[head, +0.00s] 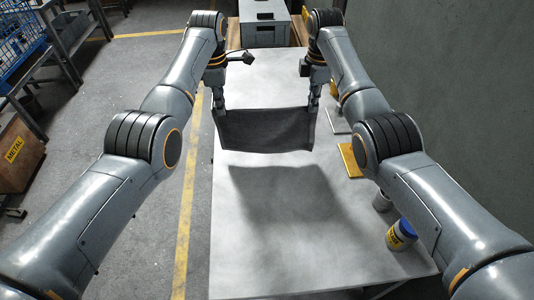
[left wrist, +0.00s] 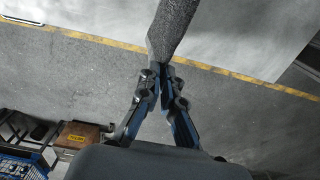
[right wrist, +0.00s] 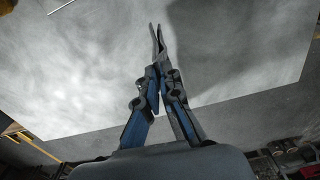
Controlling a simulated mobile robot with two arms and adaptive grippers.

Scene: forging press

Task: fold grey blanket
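The grey blanket (head: 266,130) hangs in the air above the pale table (head: 285,245), stretched between my two grippers and casting a shadow on the tabletop. My left gripper (head: 222,106) is shut on the blanket's upper left corner. In the left wrist view the blanket (left wrist: 173,28) runs up from the closed fingertips (left wrist: 162,68). My right gripper (head: 312,100) is shut on the upper right corner. In the right wrist view the fingertips (right wrist: 158,62) are together on a thin edge of cloth.
A grey crate (head: 265,25) stands at the table's far end. A yellow item (head: 350,160) and a blue-lidded container (head: 401,234) lie along the right edge by the wall (head: 450,80). The table's near part is clear.

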